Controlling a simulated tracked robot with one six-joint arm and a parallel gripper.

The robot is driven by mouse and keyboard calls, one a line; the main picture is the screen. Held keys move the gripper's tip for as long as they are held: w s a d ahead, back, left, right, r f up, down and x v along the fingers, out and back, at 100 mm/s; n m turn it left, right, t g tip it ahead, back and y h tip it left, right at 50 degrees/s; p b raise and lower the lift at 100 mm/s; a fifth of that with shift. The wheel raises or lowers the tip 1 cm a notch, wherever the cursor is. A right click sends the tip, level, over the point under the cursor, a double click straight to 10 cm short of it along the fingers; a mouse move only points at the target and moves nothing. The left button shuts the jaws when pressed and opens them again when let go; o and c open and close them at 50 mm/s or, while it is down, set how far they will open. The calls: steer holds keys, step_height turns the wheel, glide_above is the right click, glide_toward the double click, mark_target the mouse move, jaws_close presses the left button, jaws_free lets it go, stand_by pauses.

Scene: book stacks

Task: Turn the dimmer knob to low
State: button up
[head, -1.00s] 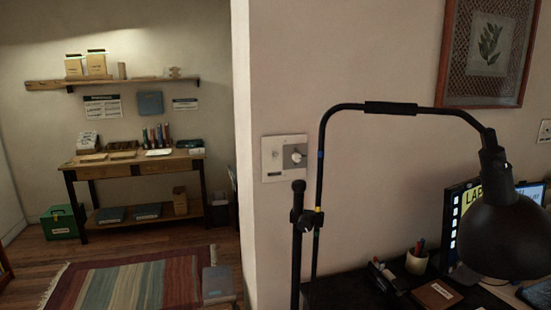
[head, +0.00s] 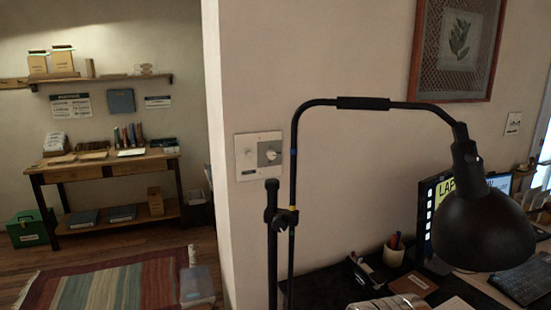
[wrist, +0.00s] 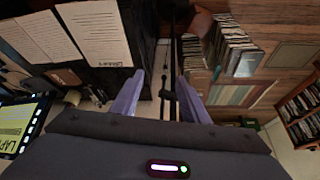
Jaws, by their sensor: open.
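The dimmer knob (head: 271,153) is a round pale knob on a grey square in the right part of a white wall plate (head: 246,172). The plate is on the wall near its left corner, behind the lamp's stand. The knob's setting is too small to read. In the wrist view, my gripper (wrist: 160,98) is open, its two purple fingers apart with nothing held between them. A dark thin pole shows beyond the gap. The knob cannot be made out in the wrist view, and the gripper's distance from it cannot be told.
A black lamp (head: 485,225) arches across the right, its stand (head: 272,240) just in front of and below the plate. A dark desk with a pen cup (head: 394,252) and monitor stands at right. A striped rug (head: 110,285) and wooden table (head: 110,168) are beyond the corner at left.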

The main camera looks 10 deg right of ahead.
steer(key=w+d+r+t+h, duration=0.1)
steer(key=w+d+r+t, duration=0.15)
steer(key=w, duration=0.75)
steer(key=w+d+r+t+h, duration=0.1)
steer(key=w+d, duration=0.3)
steer(key=w, duration=0.5)
steer(key=w+d+r+t+h, duration=0.1)
steer(key=w+d, duration=0.2)
steer(key=w, duration=0.7)
steer(key=n+t+y, duration=0.3)
steer(key=t+y, duration=0.3)
steer(key=t, duration=0.2)
glide_toward(273, 155)
steer(key=s, duration=0.4)
steer(key=shift+w+d+m, duration=0.15)
steer(key=shift+d+m, duration=0.15)
steer(key=shift+d, duration=0.1)
steer(key=shift+w, duration=0.1)
steer(key=shift+w+a, duration=0.4)
steer(key=shift+w, duration=1.55)
steer(key=shift+w+a, duration=0.35)
steer(key=shift+w, duration=1.55)
steer(key=shift+w+a, duration=0.4)
steer(key=shift+w, duration=1.55)
